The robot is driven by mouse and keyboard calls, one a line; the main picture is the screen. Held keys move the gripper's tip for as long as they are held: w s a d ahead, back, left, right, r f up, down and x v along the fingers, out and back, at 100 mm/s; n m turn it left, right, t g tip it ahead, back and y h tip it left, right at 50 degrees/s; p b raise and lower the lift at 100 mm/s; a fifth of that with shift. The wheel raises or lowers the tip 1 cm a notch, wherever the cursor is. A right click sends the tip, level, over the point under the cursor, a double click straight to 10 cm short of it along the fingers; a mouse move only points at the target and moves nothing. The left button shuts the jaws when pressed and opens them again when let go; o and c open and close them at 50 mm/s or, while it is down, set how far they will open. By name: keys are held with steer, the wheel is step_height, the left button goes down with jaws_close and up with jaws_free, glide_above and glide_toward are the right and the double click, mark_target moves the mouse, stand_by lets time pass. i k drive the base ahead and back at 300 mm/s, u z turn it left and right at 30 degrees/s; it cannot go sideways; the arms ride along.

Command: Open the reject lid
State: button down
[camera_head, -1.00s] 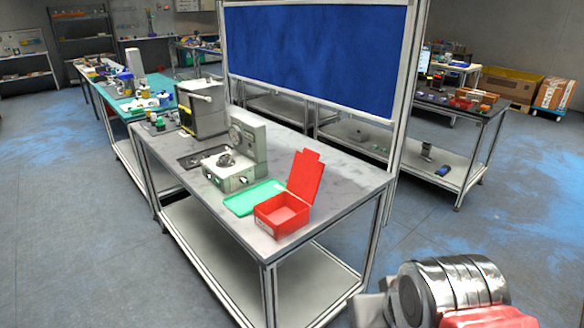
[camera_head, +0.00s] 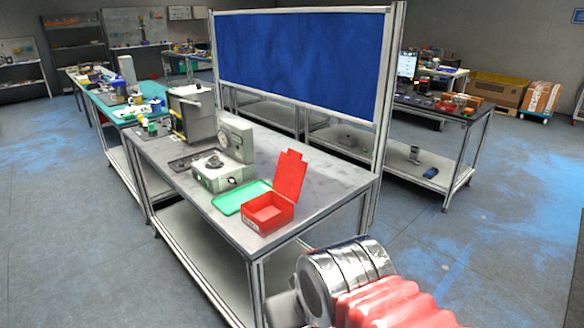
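A red box (camera_head: 264,214) stands near the front corner of the grey workbench (camera_head: 320,192). Its red lid (camera_head: 289,176) stands upright at the right side, so the box is open and its inside looks empty. I cannot tell from any readable mark whether this is the reject box. Part of my arm, a silver cylinder with red covering, shows at the bottom right, in front of the bench. My gripper is not in view.
A green tray (camera_head: 238,198) lies beside the red box. A grey device with a dial (camera_head: 222,168) and a larger machine (camera_head: 191,113) stand further back on the bench. A blue panel (camera_head: 300,65) stands behind it. Open floor (camera_head: 480,270) lies to the right.

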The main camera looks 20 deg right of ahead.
mark_target(288, 180)
steer(key=z, duration=0.05)
steer(key=i, duration=1)
steer(key=u, duration=0.05)
